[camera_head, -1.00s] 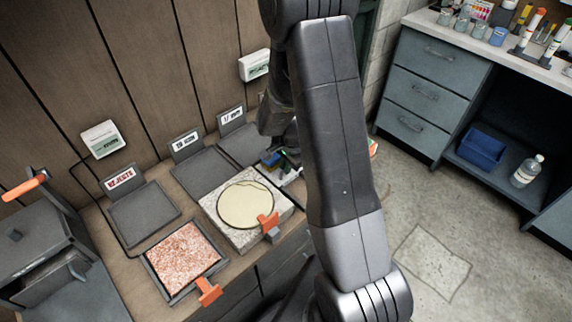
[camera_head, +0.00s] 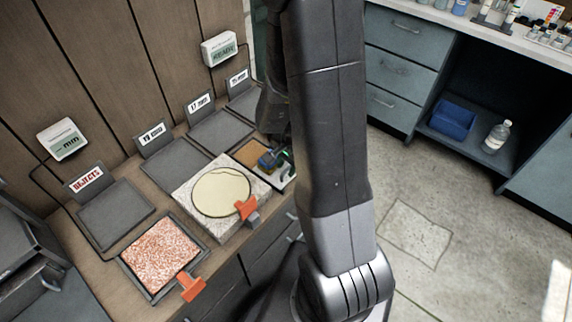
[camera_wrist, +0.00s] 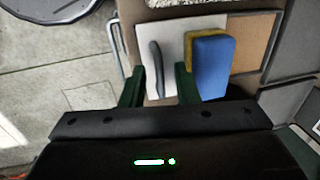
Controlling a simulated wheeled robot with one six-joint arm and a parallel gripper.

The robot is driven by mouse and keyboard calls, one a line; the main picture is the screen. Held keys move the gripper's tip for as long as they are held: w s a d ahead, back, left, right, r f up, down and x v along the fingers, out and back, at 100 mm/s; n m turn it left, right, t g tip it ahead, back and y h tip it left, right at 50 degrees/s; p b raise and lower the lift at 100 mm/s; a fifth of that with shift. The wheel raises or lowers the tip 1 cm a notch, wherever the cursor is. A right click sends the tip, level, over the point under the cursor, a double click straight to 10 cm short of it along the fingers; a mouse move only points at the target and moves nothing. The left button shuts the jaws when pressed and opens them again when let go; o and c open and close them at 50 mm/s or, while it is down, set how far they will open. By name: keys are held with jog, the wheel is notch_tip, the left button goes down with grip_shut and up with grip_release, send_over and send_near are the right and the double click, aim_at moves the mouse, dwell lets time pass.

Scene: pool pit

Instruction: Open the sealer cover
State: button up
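I cannot pick out the sealer cover with certainty. A dark boxy machine (camera_head: 18,240) is cut off at the left edge of the head view, far from my gripper. My gripper (camera_wrist: 158,72) is open in the wrist view, its two green fingers apart with nothing clearly held. A thin dark curved piece (camera_wrist: 157,66) shows between the fingers, over a white tray (camera_wrist: 178,32). A blue and yellow sponge (camera_wrist: 211,62) lies to the right of the fingers. In the head view my arm hides most of the gripper, near the right end of the bench.
A pale round disc (camera_head: 221,190) sits on a speckled slab with an orange clamp (camera_head: 246,207). A tray of reddish granules (camera_head: 160,255) has an orange handle. Labelled dark plates line the bench. A drawer cabinet (camera_head: 405,65) stands right; the floor (camera_head: 430,190) between is open.

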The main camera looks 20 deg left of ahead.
dwell(0.3)
notch_tip(320, 180, up, 14)
jog(key=d+p, duration=0.1)
jog(key=d, duration=0.1)
jog(key=shift+s+d+f, duration=0.25)
jog(key=shift+s+d, duration=0.05)
jog(key=shift+s, duration=0.1)
dwell(0.5)
jog(key=a+f, duration=0.1)
jog(key=f, duration=0.8)
jog(key=a+f+b, duration=0.1)
jog(key=f, duration=0.3)
jog(key=shift+w+a+f, duration=0.3)
jog(key=shift+w, duration=0.05)
jog(key=shift+d, duration=0.1)
